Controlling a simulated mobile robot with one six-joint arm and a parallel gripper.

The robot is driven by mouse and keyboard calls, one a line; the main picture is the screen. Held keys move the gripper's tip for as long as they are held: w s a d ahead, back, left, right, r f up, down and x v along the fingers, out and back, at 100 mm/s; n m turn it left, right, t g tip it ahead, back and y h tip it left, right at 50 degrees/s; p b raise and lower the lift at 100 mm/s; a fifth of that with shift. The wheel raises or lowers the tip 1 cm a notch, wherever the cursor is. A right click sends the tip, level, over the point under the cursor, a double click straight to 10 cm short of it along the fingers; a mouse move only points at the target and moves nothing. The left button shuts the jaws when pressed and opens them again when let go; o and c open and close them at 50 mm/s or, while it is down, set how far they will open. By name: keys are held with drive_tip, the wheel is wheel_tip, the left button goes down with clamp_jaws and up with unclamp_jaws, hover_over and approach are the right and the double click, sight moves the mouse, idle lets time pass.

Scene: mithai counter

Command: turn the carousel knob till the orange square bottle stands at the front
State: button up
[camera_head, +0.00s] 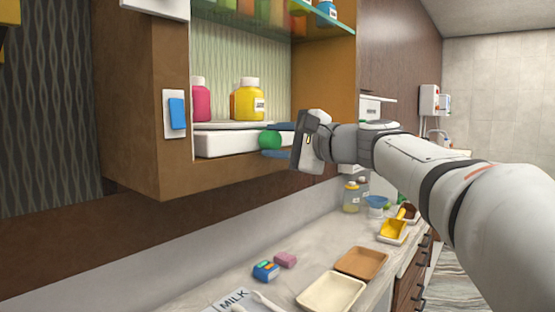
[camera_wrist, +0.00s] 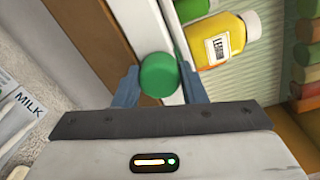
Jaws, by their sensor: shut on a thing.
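My gripper (camera_head: 277,141) is shut on the round green knob (camera_head: 268,140) at the front of a white carousel base (camera_head: 222,144). In the wrist view the knob (camera_wrist: 158,76) sits between the two blue fingers. On the carousel's turntable (camera_head: 215,126) stand a yellow bottle (camera_head: 250,102) with a white label and, to its left, a pink bottle (camera_head: 200,102). An orange-yellow shape (camera_head: 233,104) shows partly behind the yellow bottle; I cannot tell its shape. In the wrist view the yellow bottle (camera_wrist: 222,42) lies just beyond the knob, its label facing out.
The carousel stands in a brown wall cabinet (camera_head: 145,110) with a blue switch (camera_head: 177,113) on its side. A glass shelf (camera_head: 325,32) with bottles hangs above. The counter below holds a cream tray (camera_head: 331,291), a brown tray (camera_head: 362,262) and small boxes (camera_head: 266,271).

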drive_tip(key=shift+f+n+b, duration=0.15)
drive_tip(key=shift+n+b, duration=0.65)
drive_tip(key=o, duration=1)
drive_tip(key=v, duration=0.7)
drive_tip(key=shift+s+d+b, duration=0.3)
drive_tip(key=shift+b, duration=0.1)
